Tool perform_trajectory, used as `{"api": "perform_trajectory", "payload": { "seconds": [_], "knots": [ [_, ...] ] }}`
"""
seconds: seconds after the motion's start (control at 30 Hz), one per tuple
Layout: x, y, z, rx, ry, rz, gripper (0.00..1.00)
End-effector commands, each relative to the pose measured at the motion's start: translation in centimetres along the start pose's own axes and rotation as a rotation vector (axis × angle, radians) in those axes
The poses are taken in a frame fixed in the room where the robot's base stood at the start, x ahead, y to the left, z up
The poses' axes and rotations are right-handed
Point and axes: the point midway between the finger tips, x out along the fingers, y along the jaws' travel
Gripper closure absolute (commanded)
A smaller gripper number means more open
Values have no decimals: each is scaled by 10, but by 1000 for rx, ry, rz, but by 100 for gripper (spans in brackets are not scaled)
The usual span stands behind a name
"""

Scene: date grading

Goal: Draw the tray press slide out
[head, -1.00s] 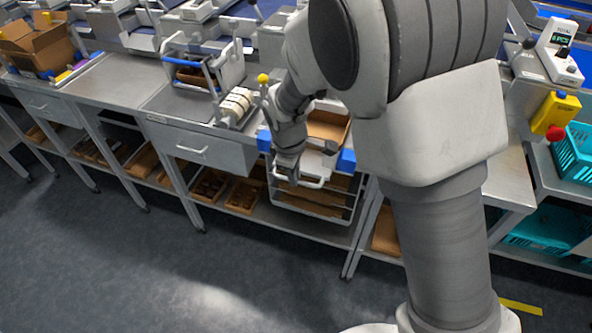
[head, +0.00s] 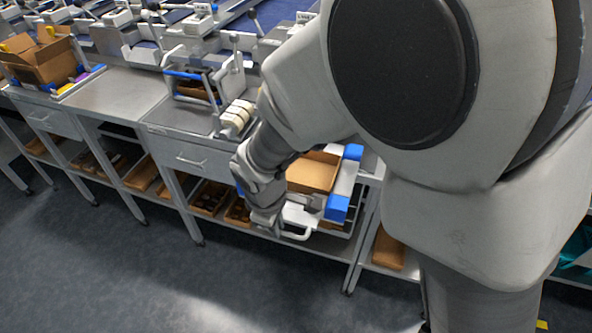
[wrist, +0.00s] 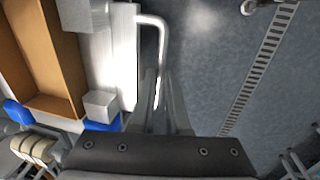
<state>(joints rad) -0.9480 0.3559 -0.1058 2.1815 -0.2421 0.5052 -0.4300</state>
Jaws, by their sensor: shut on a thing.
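The tray press slide (head: 297,215) is a pale plate with a white bar handle (head: 298,236) at its front. It sticks out past the bench front, with a brown cardboard tray (head: 313,171) behind its front plate and blue blocks (head: 338,207) at its side. In the wrist view the handle (wrist: 163,40) runs down between the fingers of my gripper (wrist: 163,100), which is shut on it. In the head view my gripper (head: 276,226) is at the handle's left part, and its fingertips are mostly hidden.
A grey drawer (head: 192,158) is left of the slide. Brown trays (head: 208,197) stand on the shelf below. A press with a blue bar (head: 190,75) and pale rollers (head: 237,117) stand on the bench. The floor (head: 150,280) in front is clear.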

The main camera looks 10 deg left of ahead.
Motion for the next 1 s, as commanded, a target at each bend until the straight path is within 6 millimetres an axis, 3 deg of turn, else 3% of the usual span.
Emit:
{"api": "perform_trajectory", "payload": {
  "seconds": [0.27, 0.3, 0.37, 0.67, 0.87, 1.0],
  "knots": [
    [-1, 1, -1, 0, 4, 3, 100],
    [-1, 1, -1, 0, 4, 3, 85],
    [-1, 1, -1, 0, 4, 3, 74],
    [-3, 1, -1, 0, 2, 2, 74],
    [-29, 2, -1, 1, 6, 4, 74],
    [-63, 2, -1, 1, 8, 5, 74]
  ]
}}
